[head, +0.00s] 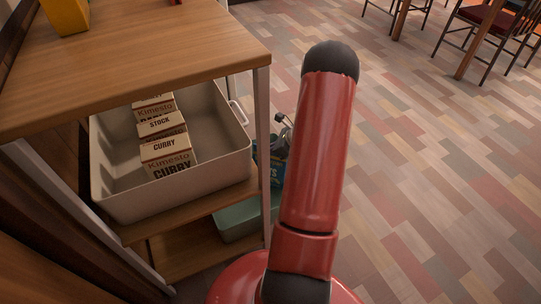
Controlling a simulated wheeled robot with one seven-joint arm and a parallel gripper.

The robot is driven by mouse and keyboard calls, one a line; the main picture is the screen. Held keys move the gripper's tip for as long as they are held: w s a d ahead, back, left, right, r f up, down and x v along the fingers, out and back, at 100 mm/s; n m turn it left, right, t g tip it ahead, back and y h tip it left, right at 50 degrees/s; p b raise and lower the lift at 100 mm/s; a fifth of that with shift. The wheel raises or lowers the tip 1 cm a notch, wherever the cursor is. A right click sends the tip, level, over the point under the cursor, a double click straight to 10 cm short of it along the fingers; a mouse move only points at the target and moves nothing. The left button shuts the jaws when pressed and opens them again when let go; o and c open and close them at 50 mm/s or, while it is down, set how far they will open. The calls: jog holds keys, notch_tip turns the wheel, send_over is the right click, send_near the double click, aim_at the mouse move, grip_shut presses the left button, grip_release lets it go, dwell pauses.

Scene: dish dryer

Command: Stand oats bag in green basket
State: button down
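The green basket (236,221) sits on the lower shelf, below the grey bin. Its right part is hidden behind the shelf post and my red arm. A dark blue bag (276,171) with partly visible lettering ending in "TS", seemingly the oats bag, shows between the post and my arm. It looks roughly upright, at or above the basket's right end. I cannot tell whether its base rests in the basket. My gripper (285,136) is at the top of the bag, partly hidden by the arm. Its fingers are too small and covered to show whether they grip the bag.
A grey bin (121,202) on the middle shelf holds several Kimesto boxes (167,153). The wooden top shelf (135,62) carries a yellow object (66,14). A metal post (262,150) stands close to the bag. The floor to the right is open, with chairs far back.

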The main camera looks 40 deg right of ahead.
jog(key=shift+f, duration=1.5)
jog(key=shift+f+b, duration=0.25)
jog(key=shift+b, duration=0.05)
jog(key=c, duration=1.6)
grip_release()
jog(key=shift+r, duration=0.15)
jog(key=shift+r+p, duration=0.2)
jog(key=shift+p, duration=0.25)
jog(key=v, duration=1.1)
jog(key=shift+s+d+r, duration=0.15)
jog(key=shift+s+r, duration=0.05)
jog(key=shift+s, duration=0.15)
